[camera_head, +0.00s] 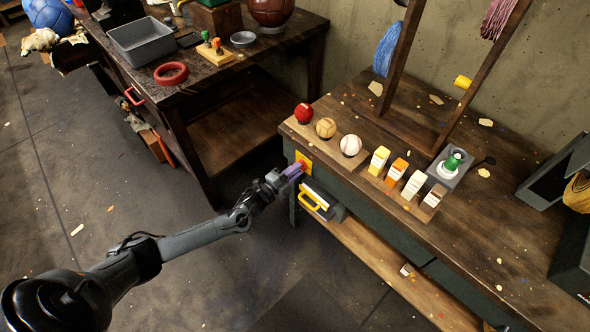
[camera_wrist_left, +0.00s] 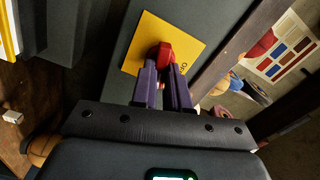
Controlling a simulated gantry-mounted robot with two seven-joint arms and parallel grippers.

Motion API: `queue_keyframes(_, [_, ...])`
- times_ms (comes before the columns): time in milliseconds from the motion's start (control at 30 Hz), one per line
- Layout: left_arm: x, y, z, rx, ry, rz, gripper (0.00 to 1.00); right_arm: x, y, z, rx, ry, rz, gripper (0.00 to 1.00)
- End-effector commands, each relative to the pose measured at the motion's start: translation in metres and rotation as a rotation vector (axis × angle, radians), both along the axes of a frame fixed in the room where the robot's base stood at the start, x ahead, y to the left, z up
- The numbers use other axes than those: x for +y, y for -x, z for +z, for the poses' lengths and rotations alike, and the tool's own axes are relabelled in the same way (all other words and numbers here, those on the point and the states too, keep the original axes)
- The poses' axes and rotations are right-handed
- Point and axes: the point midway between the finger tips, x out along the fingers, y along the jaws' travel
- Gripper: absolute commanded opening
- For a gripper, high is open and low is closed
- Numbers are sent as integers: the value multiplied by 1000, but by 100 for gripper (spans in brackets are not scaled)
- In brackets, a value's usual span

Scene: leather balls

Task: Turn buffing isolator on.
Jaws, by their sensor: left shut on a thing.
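The buffing isolator is a red knob (camera_wrist_left: 165,56) on a yellow plate (camera_wrist_left: 192,38), fixed to the end panel of the right-hand bench. In the head view the yellow plate (camera_head: 304,160) shows just past my fingertips. My left gripper (camera_head: 296,170) reaches the panel from the left. In the left wrist view its two purple fingers (camera_wrist_left: 165,80) are shut on the red knob, one on each side. A dark mark is on the plate beside the knob, too small to read fully. My right gripper is not in view.
A yellow-handled drawer or box (camera_head: 313,201) sits just below the plate. A wooden table (camera_head: 205,95) stands at the left.

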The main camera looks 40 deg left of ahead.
Motion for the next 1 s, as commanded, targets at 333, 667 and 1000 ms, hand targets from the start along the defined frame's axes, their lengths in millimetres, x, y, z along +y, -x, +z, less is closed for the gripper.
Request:
queue_keyframes(333, [0, 0, 0, -26, -221, -1, 0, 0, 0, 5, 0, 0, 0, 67])
queue_keyframes(667, [0, 0, -1, -35, -300, -1, 0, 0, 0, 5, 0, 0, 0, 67])
queue_keyframes(1000, [0, 0, -1, -36, -306, -1, 0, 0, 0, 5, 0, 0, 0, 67])
